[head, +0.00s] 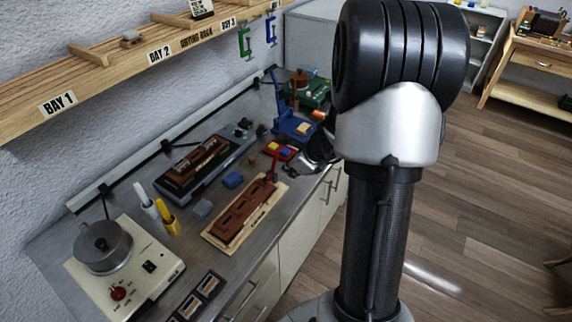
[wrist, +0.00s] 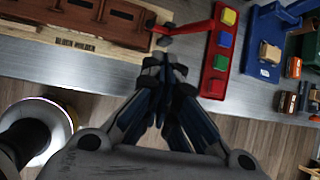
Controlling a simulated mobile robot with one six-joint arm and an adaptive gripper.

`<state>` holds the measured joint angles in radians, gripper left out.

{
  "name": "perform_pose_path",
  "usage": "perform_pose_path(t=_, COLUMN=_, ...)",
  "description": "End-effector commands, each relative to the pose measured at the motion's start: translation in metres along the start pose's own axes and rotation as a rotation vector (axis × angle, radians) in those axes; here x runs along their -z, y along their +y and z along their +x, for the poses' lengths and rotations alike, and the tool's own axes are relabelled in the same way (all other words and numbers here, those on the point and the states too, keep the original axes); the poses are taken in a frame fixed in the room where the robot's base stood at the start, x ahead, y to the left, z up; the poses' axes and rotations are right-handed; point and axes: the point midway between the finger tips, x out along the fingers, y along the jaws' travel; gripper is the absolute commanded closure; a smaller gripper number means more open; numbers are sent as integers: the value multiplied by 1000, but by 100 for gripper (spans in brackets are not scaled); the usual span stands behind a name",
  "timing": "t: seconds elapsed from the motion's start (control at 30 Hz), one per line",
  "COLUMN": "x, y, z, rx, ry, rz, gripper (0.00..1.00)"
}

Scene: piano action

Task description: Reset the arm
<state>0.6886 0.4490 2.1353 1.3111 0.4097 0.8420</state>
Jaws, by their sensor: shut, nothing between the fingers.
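My gripper (wrist: 165,68) shows in the wrist view with its fingertips together, shut and empty. It hangs over the front edge of the steel workbench (wrist: 70,66), between a wooden board with a brown block holder (wrist: 100,20) and a red strip with coloured buttons (wrist: 222,50). In the head view my arm stands upright at the right and covers part of the bench; the gripper's fingers are mostly hidden there.
The bench (head: 52,243) also carries a glue pot on a cream hotplate (head: 85,285), a long dark fixture (head: 190,170), a blue stand (head: 293,127) and small blocks. A wooden shelf (head: 100,75) hangs above. Open wooden floor (head: 490,190) lies to the right.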

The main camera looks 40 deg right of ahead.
Motion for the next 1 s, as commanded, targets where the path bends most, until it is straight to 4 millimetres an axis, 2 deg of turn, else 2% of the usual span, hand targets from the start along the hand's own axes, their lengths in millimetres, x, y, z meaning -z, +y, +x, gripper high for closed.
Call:
perform_pose_path(t=0.27, x=-2, y=1, z=-1, rx=-2, ry=-3, rz=-12, gripper=100)
perform_pose_path(t=0.37, x=-20, y=12, z=-12, rx=-15, ry=-21, rz=-108, gripper=100)
perform_pose_path(t=0.47, x=-53, y=42, z=-37, rx=-48, ry=-58, rz=-342, gripper=100)
perform_pose_path(t=0.6, x=-96, y=110, z=-90, rx=-112, ry=-117, rz=-829, gripper=100)
perform_pose_path(t=0.7, x=-107, y=159, z=-128, rx=-153, ry=-147, rz=-1188, gripper=100)
perform_pose_path(t=0.77, x=-106, y=186, z=-151, rx=-173, ry=-157, rz=-1399, gripper=100)
perform_pose_path(t=0.8, x=-102, y=202, z=-165, rx=-186, ry=-160, rz=-1538, gripper=100)
perform_pose_path(t=0.9, x=-86, y=236, z=-198, rx=-211, ry=-153, rz=-1881, gripper=100)
perform_pose_path(t=1.0, x=-63, y=256, z=-226, rx=-228, ry=-124, rz=-2191, gripper=100)
